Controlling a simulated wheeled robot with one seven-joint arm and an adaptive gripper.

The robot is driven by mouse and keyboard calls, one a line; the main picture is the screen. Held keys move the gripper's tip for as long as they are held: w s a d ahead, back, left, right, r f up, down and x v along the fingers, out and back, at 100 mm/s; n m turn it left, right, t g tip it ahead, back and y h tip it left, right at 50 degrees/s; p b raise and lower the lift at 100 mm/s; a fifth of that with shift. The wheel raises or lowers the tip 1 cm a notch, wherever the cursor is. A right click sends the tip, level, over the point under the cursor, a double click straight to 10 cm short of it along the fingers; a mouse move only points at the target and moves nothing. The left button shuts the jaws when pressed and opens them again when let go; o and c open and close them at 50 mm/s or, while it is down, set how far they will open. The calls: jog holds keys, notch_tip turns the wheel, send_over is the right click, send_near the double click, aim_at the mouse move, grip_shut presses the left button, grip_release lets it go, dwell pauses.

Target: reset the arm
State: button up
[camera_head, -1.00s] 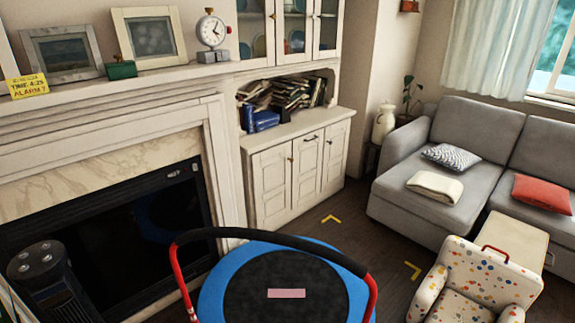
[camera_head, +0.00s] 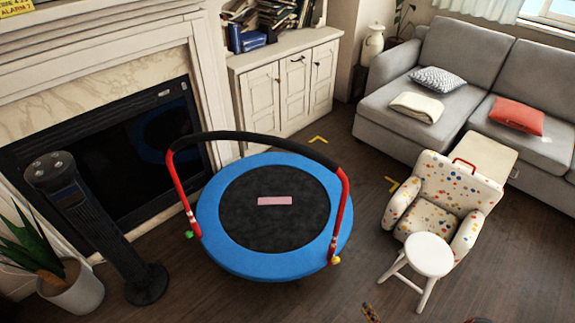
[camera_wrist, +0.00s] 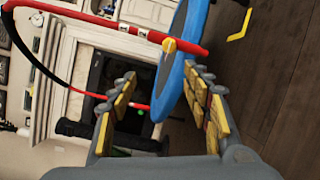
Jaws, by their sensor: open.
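My gripper (camera_wrist: 162,98) shows in the wrist view with its two fingers spread apart and yellow pads facing each other. It is open and nothing is between the fingers. The wrist view is turned on its side. In the head view only small bits at the bottom edge, perhaps of my arm, show, and the gripper itself cannot be made out there.
A blue trampoline (camera_head: 230,245) with a red and black handle bar stands ahead, a pink block (camera_head: 275,201) on its mat. A black tower (camera_head: 95,230) and potted plant (camera_head: 75,290) are left. A white stool (camera_head: 428,256), spotted armchair (camera_head: 447,190) and grey sofa (camera_head: 395,125) are right.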

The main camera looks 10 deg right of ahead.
jog(key=w+r+n+g+y+p, duration=0.15)
jog(key=w+r+n+g, duration=0.35)
jog(key=r, duration=0.6)
jog(key=w+a+r+n+g+y, duration=0.1)
jog(key=w+r+n+g+y, duration=0.2)
jog(key=r+n, duration=0.65)
jog(key=w+r+n+g+y+p, duration=0.1)
jog(key=w+r+n+g+y, duration=0.3)
jog(key=r, duration=0.8)
jog(key=s+a+r+n+g+h, duration=0.1)
jog(key=a+r+n+g+h, duration=0.2)
jog(key=r, duration=0.4)
jog(key=a+r+n+h+p, duration=0.1)
jog(key=a+r+n, duration=0.35)
jog(key=r, duration=0.25)
jog(key=s+a+r+n+g+h, duration=0.1)
jog(key=a+r+n+g+h, duration=0.1)
jog(key=r+n, duration=0.35)
jog(key=s+a+r+n+t+h+p, duration=0.1)
jog(key=s+a+r+n+t+h, duration=0.1)
jog(key=s+a+r+n+h, duration=0.2)
jog(key=s+a+r+n+t+h+p, duration=0.2)
jog(key=s+r+n, duration=0.9)
jog(key=r, duration=1)
jog(key=shift+s+a+t+h, duration=0.8)
jog(key=shift+s+a+h, duration=0.4)
jog(key=shift+s, duration=0.55)
jog(key=shift+r, duration=0.1)
jog(key=shift+c, duration=0.4)
